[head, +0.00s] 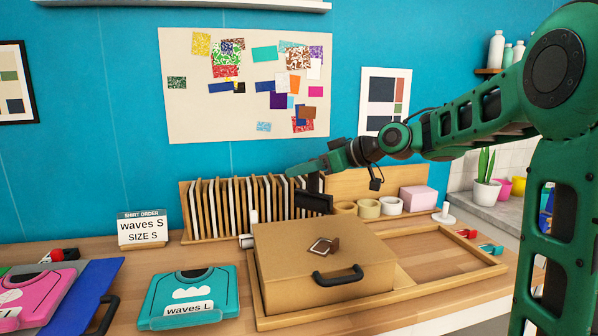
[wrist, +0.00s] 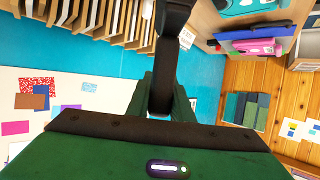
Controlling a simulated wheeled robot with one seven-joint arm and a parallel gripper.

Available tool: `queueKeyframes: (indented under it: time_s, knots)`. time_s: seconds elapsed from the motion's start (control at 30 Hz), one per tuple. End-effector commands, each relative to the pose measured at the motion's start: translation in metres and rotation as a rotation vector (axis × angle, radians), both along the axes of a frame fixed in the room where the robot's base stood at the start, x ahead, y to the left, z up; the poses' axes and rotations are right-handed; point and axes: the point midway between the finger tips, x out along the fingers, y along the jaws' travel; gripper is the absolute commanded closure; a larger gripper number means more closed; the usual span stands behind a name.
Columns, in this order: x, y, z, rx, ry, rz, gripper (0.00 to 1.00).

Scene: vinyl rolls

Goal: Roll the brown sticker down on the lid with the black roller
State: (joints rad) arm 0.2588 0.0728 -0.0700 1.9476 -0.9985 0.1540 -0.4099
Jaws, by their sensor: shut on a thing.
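A brown cardboard box (head: 310,300) with a black handle stands on the bench, its flat lid (head: 290,250) on top. A small brown sticker (head: 323,245) with a pale pattern lies near the middle of the lid; I cannot tell how flat it sits. My gripper (head: 317,178) is behind and above the lid, clear of the sticker. It is shut on the black roller (head: 313,203), which hangs below it in front of the rack. In the wrist view my gripper (wrist: 160,98) holds the black roller's shaft (wrist: 165,62); the lid and sticker are out of that view.
A rack of wooden frames (head: 238,205) stands behind the box. Tape rolls (head: 369,208) and a pink block (head: 418,199) are at the back right. A teal folded shirt (head: 190,296) lies left of the box. The wooden tray (head: 430,255) right of it has bare room.

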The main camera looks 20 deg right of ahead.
Motion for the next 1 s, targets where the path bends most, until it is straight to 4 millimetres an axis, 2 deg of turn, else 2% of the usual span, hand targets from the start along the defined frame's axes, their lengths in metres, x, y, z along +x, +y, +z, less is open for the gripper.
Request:
queueKeyframes:
  time_s: [0.6,1.0]
  knots:
    - [0.000,0.000,-0.057,0.002,0.003,0.000,1.00]
    - [0.000,0.001,-0.067,0.000,0.000,0.000,1.00]
